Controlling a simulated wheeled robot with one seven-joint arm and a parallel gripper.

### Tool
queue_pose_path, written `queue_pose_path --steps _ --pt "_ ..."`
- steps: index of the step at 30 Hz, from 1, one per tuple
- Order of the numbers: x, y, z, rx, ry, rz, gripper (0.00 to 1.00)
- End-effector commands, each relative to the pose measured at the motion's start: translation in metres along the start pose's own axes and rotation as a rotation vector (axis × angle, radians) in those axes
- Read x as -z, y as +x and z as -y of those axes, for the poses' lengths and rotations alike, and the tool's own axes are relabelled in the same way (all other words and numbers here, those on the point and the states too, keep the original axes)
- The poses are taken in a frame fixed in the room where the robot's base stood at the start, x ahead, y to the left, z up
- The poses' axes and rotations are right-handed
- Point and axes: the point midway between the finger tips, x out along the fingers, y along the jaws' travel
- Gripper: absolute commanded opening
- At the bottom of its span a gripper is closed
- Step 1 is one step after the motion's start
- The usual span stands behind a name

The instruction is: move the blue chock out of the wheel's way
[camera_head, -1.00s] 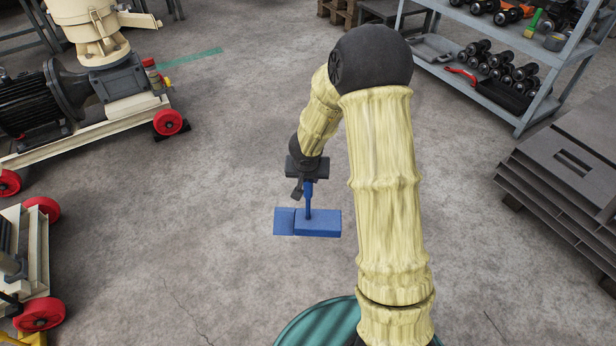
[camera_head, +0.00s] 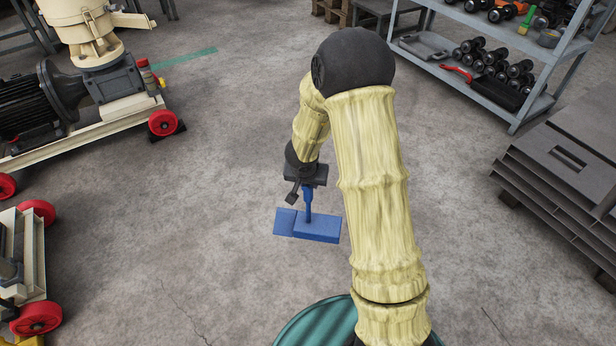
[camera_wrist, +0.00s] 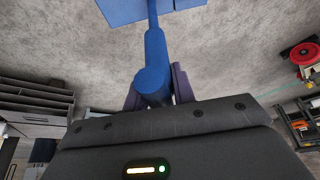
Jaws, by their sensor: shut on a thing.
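The blue chock (camera_head: 315,228) is a flat wedge with an upright handle, in the middle of the head view. My gripper (camera_head: 309,188) is above it, shut on the top of the handle. In the wrist view my gripper (camera_wrist: 158,88) has its two fingers on either side of the thick blue handle, and the chock's body (camera_wrist: 125,10) is partly cut off at the top edge. I cannot tell whether the chock clears the floor. A red wheel (camera_head: 163,122) of the cream machine stands to the left, well apart from the chock, with a dark piece at its foot.
A cream trolley with red wheels (camera_head: 37,318) is at the lower left. A grey shelf with dumbbells (camera_head: 490,95) is at the upper right, and a stack of dark plates (camera_head: 565,160) is at the right. The floor around the chock is clear.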

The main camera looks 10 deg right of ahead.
Motion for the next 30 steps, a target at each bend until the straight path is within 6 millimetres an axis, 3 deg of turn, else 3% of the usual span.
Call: queue_pose_path --steps 14,30 --pt "-0.048 0.041 -0.009 -0.162 0.379 -0.001 0.00" --pt "-0.151 0.103 -0.046 -0.487 1.159 -0.001 0.00"
